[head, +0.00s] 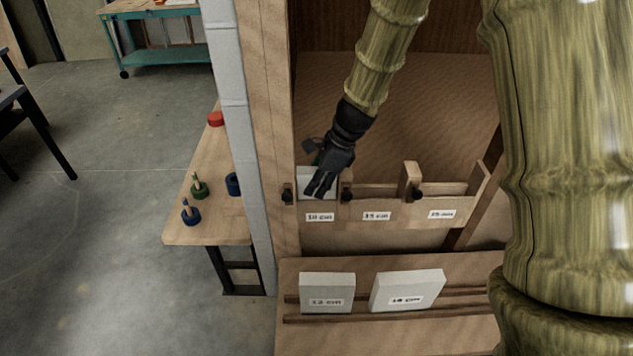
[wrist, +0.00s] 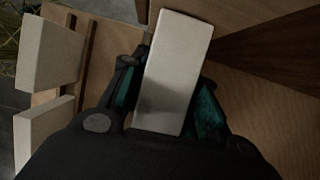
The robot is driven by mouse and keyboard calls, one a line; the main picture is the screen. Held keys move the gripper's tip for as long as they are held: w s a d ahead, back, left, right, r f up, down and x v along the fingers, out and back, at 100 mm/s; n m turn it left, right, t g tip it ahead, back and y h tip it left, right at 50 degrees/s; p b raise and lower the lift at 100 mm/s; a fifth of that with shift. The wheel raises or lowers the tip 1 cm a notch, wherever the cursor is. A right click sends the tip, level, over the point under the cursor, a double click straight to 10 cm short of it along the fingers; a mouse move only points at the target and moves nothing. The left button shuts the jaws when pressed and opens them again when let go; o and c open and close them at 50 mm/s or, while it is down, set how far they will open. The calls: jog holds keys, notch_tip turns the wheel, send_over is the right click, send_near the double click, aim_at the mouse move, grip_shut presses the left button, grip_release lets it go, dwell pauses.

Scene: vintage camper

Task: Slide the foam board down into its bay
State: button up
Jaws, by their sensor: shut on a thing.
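My gripper (head: 319,187) is shut on a white foam board (head: 305,178) at the left bay of the wooden rack (head: 372,211). The board stands roughly upright between the rack's posts, just over the left bay's label, and my fingers cover part of it. How deep its lower edge sits is hidden. In the wrist view the board (wrist: 176,72) is a pale slab between my two dark fingers (wrist: 166,98). The middle and right bays look empty.
Two more white boards, a left one (head: 327,293) and a wider right one (head: 406,290), lean on a ledged wooden shelf (head: 450,328) below. Dark knobs (head: 347,195) stick out from the rack posts. A side table (head: 206,222) holds small coloured pieces.

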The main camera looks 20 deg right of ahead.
jog(key=shift+f, duration=0.15)
jog(key=o, duration=0.8)
jog(key=b+v, duration=0.2)
jog(key=v, duration=1)
jog(key=shift+b, duration=0.4)
